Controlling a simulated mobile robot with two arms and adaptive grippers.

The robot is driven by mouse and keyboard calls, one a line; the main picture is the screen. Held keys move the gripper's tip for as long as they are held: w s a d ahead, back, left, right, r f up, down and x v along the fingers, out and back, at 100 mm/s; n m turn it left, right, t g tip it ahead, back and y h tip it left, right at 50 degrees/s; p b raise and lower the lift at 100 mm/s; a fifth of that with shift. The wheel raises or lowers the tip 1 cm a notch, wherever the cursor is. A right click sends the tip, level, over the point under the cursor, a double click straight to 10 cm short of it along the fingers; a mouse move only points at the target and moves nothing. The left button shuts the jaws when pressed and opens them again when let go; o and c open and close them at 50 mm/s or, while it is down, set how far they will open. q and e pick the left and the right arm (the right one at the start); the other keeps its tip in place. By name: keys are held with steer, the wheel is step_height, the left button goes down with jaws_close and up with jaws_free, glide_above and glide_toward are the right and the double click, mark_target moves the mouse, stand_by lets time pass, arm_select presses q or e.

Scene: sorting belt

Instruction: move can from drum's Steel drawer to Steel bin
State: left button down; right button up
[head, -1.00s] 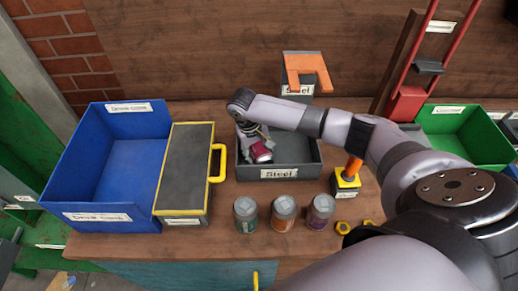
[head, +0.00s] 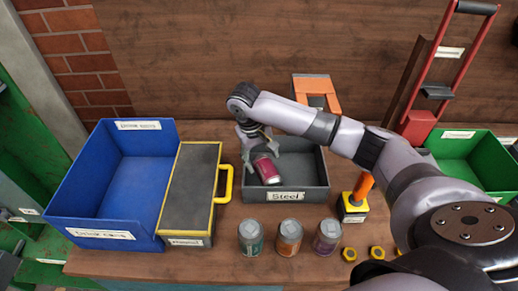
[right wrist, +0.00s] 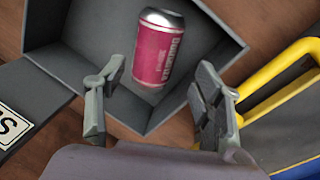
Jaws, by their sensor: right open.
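A dark pink can (head: 267,171) with a silver end is inside the grey open box (head: 318,160) whose front label reads Steel. My right gripper (head: 260,148) is open just above the can, with fingers spread. In the right wrist view, the can (right wrist: 160,48) lies in the grey box (right wrist: 60,18) beyond the open fingertips of my right gripper (right wrist: 160,75), and neither finger appears to touch it. My left gripper is not in view.
A blue bin (head: 88,190) and a grey-topped box with a yellow handle (head: 222,184) stand left. Several cans, including an orange one (head: 289,237), stand in front. A yellow-based tool (head: 353,210) and a green bin (head: 470,160) are right.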

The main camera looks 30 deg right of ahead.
steer(key=shift+v, duration=2.4)
